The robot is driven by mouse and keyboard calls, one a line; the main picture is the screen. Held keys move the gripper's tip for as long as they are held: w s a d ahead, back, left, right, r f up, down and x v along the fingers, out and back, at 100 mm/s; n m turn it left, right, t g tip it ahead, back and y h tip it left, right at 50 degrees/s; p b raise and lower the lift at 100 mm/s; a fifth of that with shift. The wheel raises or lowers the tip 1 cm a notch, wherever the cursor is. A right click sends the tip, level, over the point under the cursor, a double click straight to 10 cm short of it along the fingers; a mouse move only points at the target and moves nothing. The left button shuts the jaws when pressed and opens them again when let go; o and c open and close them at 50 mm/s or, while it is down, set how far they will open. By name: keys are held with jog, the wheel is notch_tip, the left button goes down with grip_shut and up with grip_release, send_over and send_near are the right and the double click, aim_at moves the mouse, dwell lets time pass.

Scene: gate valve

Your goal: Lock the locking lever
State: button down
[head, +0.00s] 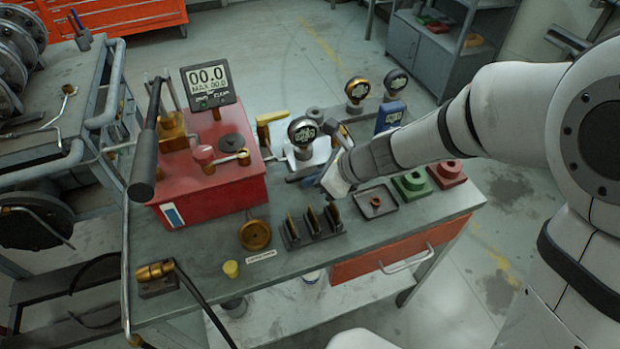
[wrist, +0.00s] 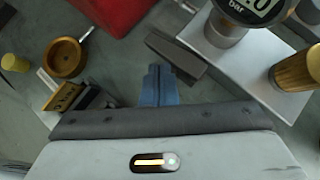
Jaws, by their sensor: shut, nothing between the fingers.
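A dark grey bar (wrist: 178,56), which looks like the locking lever, lies along the near left side of a silver block (wrist: 255,80). My gripper (wrist: 158,80) has blue fingers that are shut and empty. In the wrist view the fingertips end close to the bar's left end; I cannot tell whether they touch it. In the head view my gripper (head: 303,178) is low over the bench, just in front of the silver block (head: 309,158) with its round gauge (head: 303,131). The bar is hard to make out there.
A red box (head: 208,180) with a display (head: 207,84) stands left. A brass cup (head: 255,235) and a dark rack (head: 313,228) are in front. A tray (head: 376,201), a green block (head: 411,182) and a red block (head: 446,173) stand right. A yellow-handled part (head: 271,118) is behind.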

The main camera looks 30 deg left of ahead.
jog(key=p+v, duration=0.1)
jog(key=v, duration=0.6)
jog(key=shift+p, duration=0.3)
jog(key=s+d+r+n+t+h+p, duration=0.1)
jog(key=d+r+n+h+p, duration=0.1)
jog(key=d, duration=0.9)
jog(key=s+d+r+n+t+h+p, duration=0.1)
jog(key=s+d+r+n+h+p, duration=0.1)
jog(key=d+r+n, duration=0.5)
jog(key=s+d+r+n+t+h+p, duration=0.1)
jog(key=d+r+n+h+p, duration=0.3)
jog(key=d, duration=1.2)
jog(key=n+h, duration=0.1)
jog(key=n, duration=0.3)
jog(key=shift+s+d+r, duration=0.2)
jog(key=shift+s, duration=0.15)
